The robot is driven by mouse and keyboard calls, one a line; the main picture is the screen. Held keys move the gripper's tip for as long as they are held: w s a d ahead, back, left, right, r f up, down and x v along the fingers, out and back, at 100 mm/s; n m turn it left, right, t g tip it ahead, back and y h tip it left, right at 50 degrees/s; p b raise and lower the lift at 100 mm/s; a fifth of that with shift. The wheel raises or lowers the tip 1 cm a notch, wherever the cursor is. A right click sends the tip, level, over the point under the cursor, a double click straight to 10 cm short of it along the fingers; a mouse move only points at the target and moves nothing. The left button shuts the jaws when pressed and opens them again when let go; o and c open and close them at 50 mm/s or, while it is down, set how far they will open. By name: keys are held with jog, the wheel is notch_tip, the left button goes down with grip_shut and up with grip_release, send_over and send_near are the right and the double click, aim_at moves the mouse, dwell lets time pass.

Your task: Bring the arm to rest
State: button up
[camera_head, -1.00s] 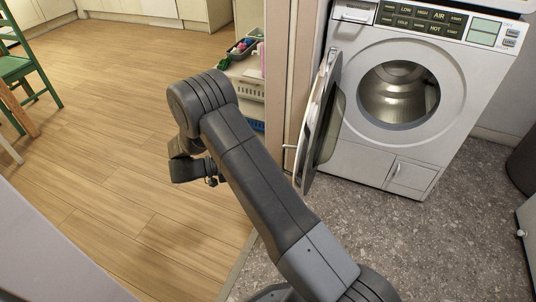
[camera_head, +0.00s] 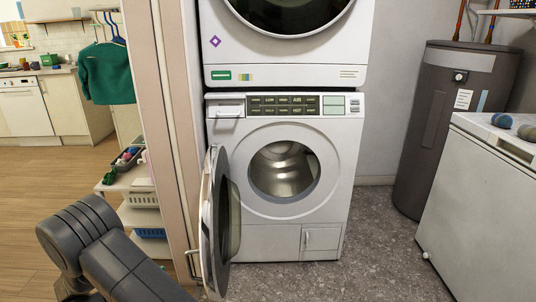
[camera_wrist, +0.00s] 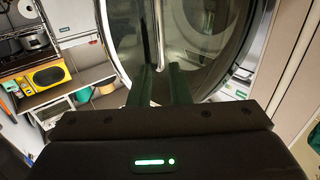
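My arm (camera_head: 100,250) shows at the lower left of the head view, bent, left of the open washer door. My gripper is out of that view. In the wrist view my gripper (camera_wrist: 162,68) shows two dark green fingers with a gap between them and nothing held. A large round glass door (camera_wrist: 205,45) fills the view beyond the fingertips, with a pale vertical bar in line with the gap. I cannot tell how far off it is.
The lower washer (camera_head: 285,215) stands with its door (camera_head: 219,220) swung open to the left; its drum looks empty. A second machine (camera_head: 285,45) is stacked above. A shelf (camera_head: 140,215) stands left. A white chest (camera_head: 490,205) and grey tank (camera_head: 440,125) stand right.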

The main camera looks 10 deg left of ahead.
aim_at(187, 262)
jog(key=b+x, duration=0.1)
jog(key=x, duration=0.8)
jog(key=shift+w+d, duration=0.25)
jog(key=shift+d, duration=0.25)
